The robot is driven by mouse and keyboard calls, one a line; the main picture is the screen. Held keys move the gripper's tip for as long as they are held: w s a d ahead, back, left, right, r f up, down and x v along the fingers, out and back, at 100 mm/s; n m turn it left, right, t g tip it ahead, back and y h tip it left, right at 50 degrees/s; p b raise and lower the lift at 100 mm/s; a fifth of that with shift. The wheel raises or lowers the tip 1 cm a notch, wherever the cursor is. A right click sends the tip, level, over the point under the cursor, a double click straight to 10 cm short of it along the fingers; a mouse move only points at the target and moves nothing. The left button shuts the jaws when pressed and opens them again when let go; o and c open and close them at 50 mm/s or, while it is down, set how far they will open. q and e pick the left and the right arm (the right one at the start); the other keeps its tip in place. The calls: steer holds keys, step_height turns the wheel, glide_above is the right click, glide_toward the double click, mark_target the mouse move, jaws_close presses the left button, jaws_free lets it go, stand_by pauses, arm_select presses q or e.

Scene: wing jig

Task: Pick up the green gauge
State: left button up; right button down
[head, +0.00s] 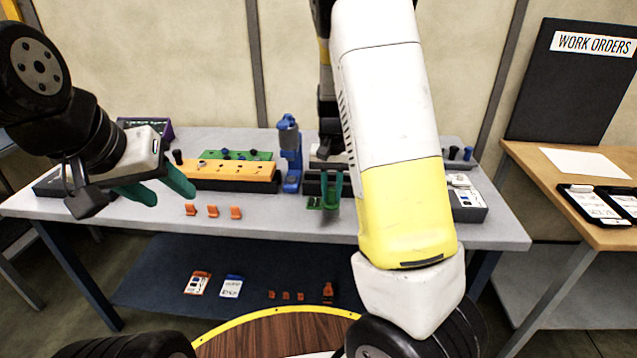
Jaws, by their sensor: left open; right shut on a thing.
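The green gauge (315,203) is a small dark green piece at the front middle of the grey table. My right gripper (331,196) points down there, its teal fingers shut on the gauge. The fingers hide part of the gauge, and I cannot tell whether it touches the tabletop. My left gripper (160,190) is open and empty above the left part of the table, its teal fingers in front of the orange block's left end.
An orange block (225,174) with a green plate (235,155) behind it lies left of a blue upright tool (290,155). Three small orange clips (212,211) lie in front. My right arm hides much of the table's right side. A lower shelf holds cards (231,287).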

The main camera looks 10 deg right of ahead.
steer(key=s+r, duration=0.1)
steer(key=s, duration=1.3)
steer(key=shift+r, duration=0.2)
